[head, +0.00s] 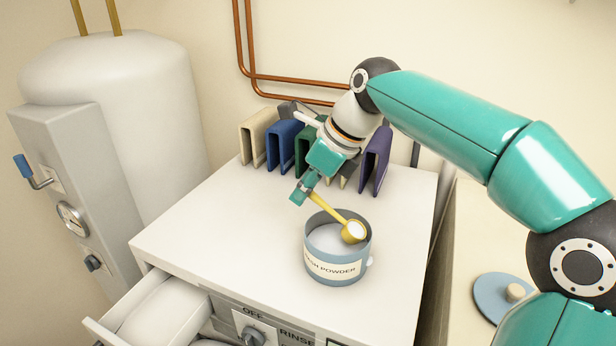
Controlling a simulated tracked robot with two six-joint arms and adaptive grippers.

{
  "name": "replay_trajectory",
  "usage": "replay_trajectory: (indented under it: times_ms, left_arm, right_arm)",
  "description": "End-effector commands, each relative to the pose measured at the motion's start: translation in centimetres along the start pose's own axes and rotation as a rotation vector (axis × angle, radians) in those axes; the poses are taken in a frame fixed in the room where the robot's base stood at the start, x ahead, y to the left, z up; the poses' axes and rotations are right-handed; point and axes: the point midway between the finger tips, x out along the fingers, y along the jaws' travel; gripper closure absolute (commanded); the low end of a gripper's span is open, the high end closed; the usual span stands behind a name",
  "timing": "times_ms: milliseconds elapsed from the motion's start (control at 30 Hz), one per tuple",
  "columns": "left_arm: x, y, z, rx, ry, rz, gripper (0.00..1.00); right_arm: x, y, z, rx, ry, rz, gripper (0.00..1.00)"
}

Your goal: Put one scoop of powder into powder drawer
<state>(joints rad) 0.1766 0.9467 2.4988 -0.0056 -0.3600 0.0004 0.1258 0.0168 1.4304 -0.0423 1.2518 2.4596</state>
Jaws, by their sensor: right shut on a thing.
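My right gripper (304,188) is shut on the handle of a yellow scoop (327,206). The scoop's bowl is at the mouth of the blue-grey tub labelled powder (333,273) and shows white inside. White powder fills the tub below its rim. I cannot tell whether the bowl touches the rim. The tub stands on the white machine top. The powder drawer (112,333) is pulled out at the lower left of the machine, with pale compartments inside. My left gripper is not in view.
Several coloured upright holders (283,142) stand along the back of the machine top. A boiler with a grey valve box (75,195) is at the left. A round blue lid (492,299) lies on a surface at the right. The machine top left of the tub is clear.

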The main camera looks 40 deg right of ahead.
Motion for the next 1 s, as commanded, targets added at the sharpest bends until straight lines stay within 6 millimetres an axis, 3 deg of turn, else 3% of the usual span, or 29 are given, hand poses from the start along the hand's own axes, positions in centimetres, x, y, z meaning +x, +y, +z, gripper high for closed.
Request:
replay_trajectory:
  times_ms: [300,433,567,1000]
  left_arm:
    - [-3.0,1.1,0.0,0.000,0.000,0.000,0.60]
    - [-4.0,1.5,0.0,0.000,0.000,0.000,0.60]
    - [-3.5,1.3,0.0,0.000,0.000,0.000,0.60]
    - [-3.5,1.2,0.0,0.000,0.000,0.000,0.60]
  right_arm:
    - [0.0,0.1,0.9,-0.004,0.081,0.001,1.00]
    - [0.6,0.1,2.0,-0.007,0.194,0.002,1.00]
    - [1.6,0.1,2.8,-0.007,0.310,-0.001,1.00]
    - [0.2,0.0,5.0,-0.004,0.434,-0.001,1.00]
